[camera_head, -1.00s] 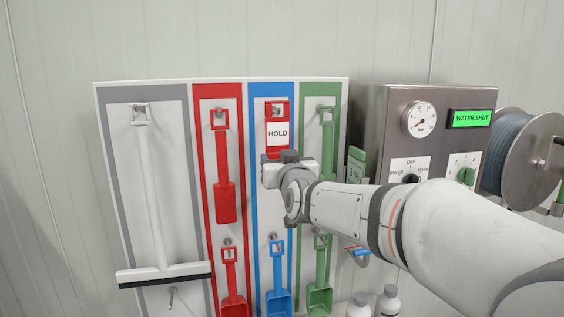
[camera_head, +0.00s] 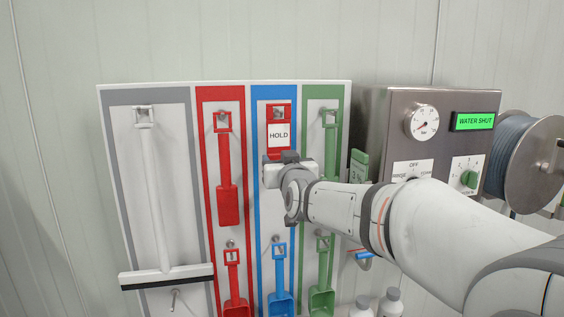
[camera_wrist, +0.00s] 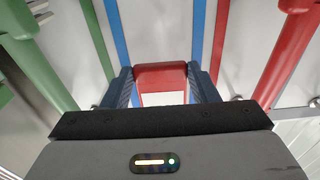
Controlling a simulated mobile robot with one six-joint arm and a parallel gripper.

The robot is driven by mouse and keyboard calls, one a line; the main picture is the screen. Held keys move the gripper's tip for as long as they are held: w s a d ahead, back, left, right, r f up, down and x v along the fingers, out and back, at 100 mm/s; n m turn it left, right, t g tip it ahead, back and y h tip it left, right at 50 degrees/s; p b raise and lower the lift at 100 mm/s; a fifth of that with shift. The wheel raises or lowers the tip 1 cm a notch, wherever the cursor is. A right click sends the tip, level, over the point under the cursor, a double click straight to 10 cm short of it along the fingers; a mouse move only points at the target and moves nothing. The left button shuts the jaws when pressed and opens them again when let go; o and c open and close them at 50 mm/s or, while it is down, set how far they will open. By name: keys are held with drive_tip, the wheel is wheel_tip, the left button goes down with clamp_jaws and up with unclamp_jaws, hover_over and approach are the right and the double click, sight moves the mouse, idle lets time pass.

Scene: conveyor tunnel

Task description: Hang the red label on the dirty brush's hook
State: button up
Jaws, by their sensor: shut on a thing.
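The red label (camera_head: 271,152) has a white panel reading HOLD. It is upright in front of the upper part of the blue-framed panel, with its slot at a hook near the top. I cannot tell whether the hook passes through the slot. My gripper (camera_head: 288,160) is shut on the label's lower end. In the wrist view the red label (camera_wrist: 161,74) lies between the two dark fingers of my gripper (camera_wrist: 163,85). No brush shows behind the label in the blue panel; my gripper and arm hide part of that area.
The tool board (camera_head: 172,95) carries a white squeegee (camera_head: 156,190), red scoops (camera_head: 227,180), a blue scoop (camera_head: 280,295) and green tools (camera_head: 329,150). A steel control box (camera_head: 385,105) with gauge and a hose reel (camera_head: 525,160) stand right. Bottles (camera_head: 389,305) are below.

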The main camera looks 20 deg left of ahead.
drive_tip(key=shift+f+b, duration=0.8)
drive_tip(key=o, duration=1.5)
drive_tip(key=shift+c, duration=0.2)
drive_tip(key=v, duration=0.7)
drive_tip(key=shift+s+d+b, duration=0.2)
drive_tip(key=shift+s+b, duration=0.15)
drive_tip(key=shift+b, duration=0.05)
